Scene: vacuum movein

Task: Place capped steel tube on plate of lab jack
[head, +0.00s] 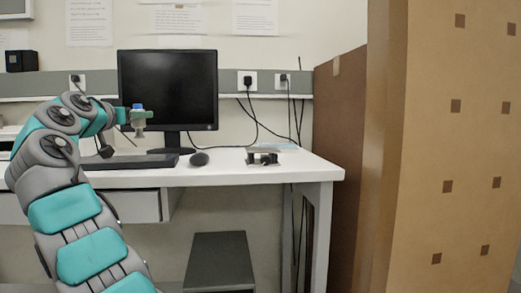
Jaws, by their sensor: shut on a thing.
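My gripper (138,116) is at the end of my raised arm, in front of the black monitor's lower left, above the desk. It is shut on the capped steel tube, whose blue cap (137,106) shows at the top of the jaws. The tube's body is mostly hidden by the gripper and is very small in view. The lab jack (264,157) stands low on the white desk, to the right of the mouse. Its flat plate (263,149) is on top and looks bare. My gripper is to the left of the jack, apart from it and higher.
The white desk (235,172) also bears a monitor (168,88), a keyboard (131,162) and a mouse (199,158). Cables (252,125) hang behind the jack. Large brown cardboard boxes (440,150) stand at the right. A dark grey stool (219,260) is below the desk.

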